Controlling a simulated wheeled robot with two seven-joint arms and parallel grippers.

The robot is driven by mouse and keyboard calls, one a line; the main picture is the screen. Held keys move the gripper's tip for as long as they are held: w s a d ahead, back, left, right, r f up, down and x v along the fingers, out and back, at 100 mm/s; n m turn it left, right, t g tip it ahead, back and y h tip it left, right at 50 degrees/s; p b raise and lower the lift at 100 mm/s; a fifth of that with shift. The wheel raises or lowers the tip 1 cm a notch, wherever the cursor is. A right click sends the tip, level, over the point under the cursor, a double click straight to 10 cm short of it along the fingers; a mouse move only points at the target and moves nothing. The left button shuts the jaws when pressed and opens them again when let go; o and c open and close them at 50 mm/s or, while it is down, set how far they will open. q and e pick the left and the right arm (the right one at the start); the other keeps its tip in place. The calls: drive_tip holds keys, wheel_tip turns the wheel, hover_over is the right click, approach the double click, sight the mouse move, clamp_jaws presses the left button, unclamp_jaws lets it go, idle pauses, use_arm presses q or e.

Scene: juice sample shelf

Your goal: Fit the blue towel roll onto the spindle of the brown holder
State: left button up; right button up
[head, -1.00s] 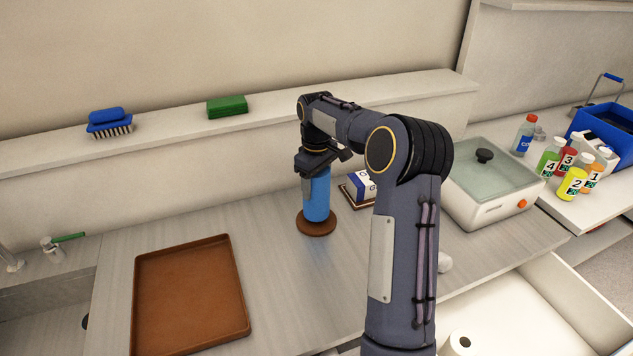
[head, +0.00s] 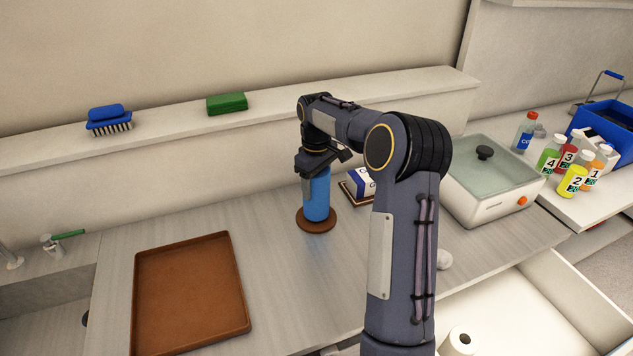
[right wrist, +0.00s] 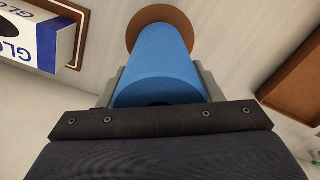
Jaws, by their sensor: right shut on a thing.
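The blue towel roll (head: 317,196) is upright over the round base of the brown holder (head: 317,224) in the head view. My right gripper (head: 314,172) comes from above and is shut on the roll's upper part. In the right wrist view the blue roll (right wrist: 163,65) sits between the gripper fingers (right wrist: 160,88), with the brown base (right wrist: 137,24) showing past its lower end. The spindle does not show. Whether the roll's lower end rests on the base is hard to tell. My left gripper is not in view.
A glove box (head: 361,184) stands just right of the holder. A brown tray (head: 190,294) lies to the left. A white lidded bath (head: 491,187) and several numbered bottles (head: 572,181) are at the right. An open drawer (head: 520,310) is at the front right.

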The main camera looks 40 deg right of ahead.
drive_tip(key=shift+f, duration=0.4)
drive_tip(key=o, duration=1.2)
wheel_tip(320, 180, up, 8)
drive_tip(key=shift+f+b, duration=0.1)
drive_tip(key=shift+b, duration=0.3)
drive_tip(key=shift+s+a+r, duration=0.15)
drive_tip(key=shift+s+r, duration=0.05)
drive_tip(key=s+a+r+m+t+y, duration=0.2)
drive_tip(key=s+a+r+t, duration=0.15)
drive_tip(key=s+a, duration=0.95)
drive_tip(key=s+a+f, duration=0.2)
drive_tip(key=s+a, duration=0.1)
drive_tip(key=s, duration=0.2)
drive_tip(key=s+a+f+m+t+y, duration=0.1)
drive_tip(key=s+a+f, duration=0.1)
drive_tip(key=s, duration=0.3)
drive_tip(key=s+a+f+m+t, duration=0.1)
drive_tip(key=s+a+f, duration=0.2)
drive_tip(key=s+a, duration=0.2)
drive_tip(key=shift+s+y, duration=0.1)
drive_tip(key=shift+y, duration=0.3)
